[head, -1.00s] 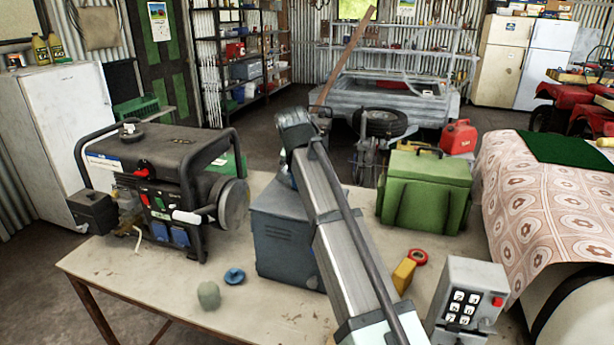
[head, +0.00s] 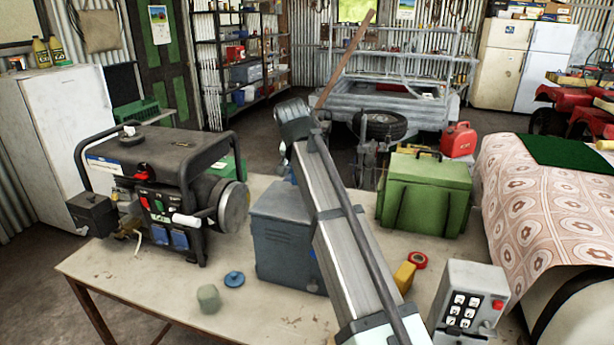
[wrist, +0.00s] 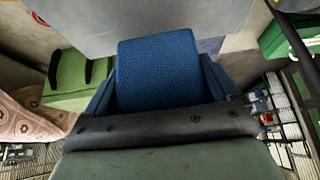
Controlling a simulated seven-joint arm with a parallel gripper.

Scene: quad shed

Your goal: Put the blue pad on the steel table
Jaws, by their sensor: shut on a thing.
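A blue textured pad (wrist: 157,70) fills the middle of the wrist view. My gripper (wrist: 158,93) is shut on it, with darker blue parts at both sides. In the head view my forearm and the grey-blue metal box hide the gripper and nearly all of the pad. The only table I can take for the steel table is the worn, pale-topped one (head: 150,290) in the head view. I cannot tell how high the pad is above it.
A generator (head: 165,185), the grey-blue box (head: 280,240), a green case (head: 425,195), a keypad box (head: 467,300), a yellow block (head: 404,276), red tape (head: 418,261), a blue disc (head: 234,279) and a grey-green lump (head: 209,299) stand on the table. Its front left is clear.

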